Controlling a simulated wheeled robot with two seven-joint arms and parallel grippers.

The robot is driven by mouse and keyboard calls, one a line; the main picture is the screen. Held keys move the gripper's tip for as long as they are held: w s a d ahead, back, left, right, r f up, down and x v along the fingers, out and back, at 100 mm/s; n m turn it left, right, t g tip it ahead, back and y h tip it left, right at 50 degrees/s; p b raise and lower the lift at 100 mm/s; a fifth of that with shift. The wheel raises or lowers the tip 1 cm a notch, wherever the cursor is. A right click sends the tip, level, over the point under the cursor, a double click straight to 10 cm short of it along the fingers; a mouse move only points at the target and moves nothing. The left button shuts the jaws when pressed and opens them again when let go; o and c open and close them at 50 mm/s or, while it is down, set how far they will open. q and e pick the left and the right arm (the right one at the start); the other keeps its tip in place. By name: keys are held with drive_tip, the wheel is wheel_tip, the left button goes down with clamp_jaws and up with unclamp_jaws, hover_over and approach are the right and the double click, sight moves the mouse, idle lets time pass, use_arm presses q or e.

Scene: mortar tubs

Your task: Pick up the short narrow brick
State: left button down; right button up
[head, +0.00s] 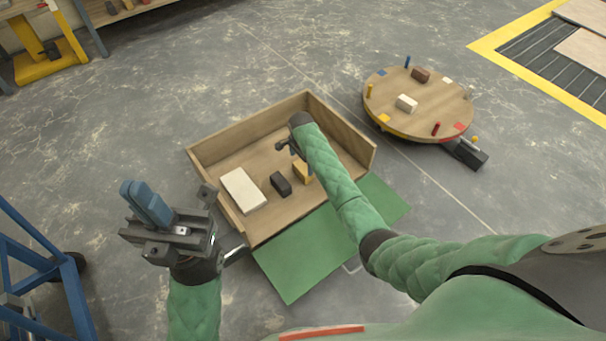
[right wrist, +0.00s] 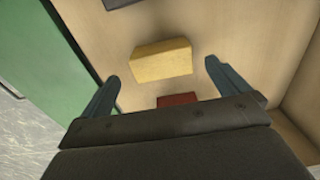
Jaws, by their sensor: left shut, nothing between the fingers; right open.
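Several bricks lie in an open wooden box (head: 232,222): a wide cream one (head: 242,190), a dark one (head: 281,184), a yellow one (head: 301,173) and a red one (right wrist: 177,99). The red brick is hidden behind my right arm in the head view. I cannot tell for certain which is the short narrow brick. My right gripper (head: 288,147) is open and empty over the box. In the right wrist view the yellow brick (right wrist: 162,60) lies beyond and between its spread fingertips, apart from them. My left gripper (head: 148,204) is shut and empty, left of the box.
A green panel (head: 300,262) lies along the box's near side. A round wooden table (head: 435,98) with small blocks and pegs stands at the upper right. A blue frame (head: 40,258) is at the lower left. Open floor lies behind the box.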

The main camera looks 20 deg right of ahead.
sight(303, 167)
drive_tip(key=shift+w+d+f+b, duration=0.15)
drive_tip(key=shift+f+b, duration=0.5)
drive_tip(key=shift+f, duration=0.8)
drive_tip(key=shift+w+d+f+b, duration=0.1)
drive_tip(key=shift+d+f+b, duration=0.15)
drive_tip(key=shift+f+b, duration=0.8)
drive_tip(key=shift+f+p, duration=0.35)
drive_tip(key=shift+p, duration=0.1)
drive_tip(key=c, duration=1.1)
drive_tip(key=shift+r, duration=0.1)
drive_tip(key=shift+c, duration=0.2)
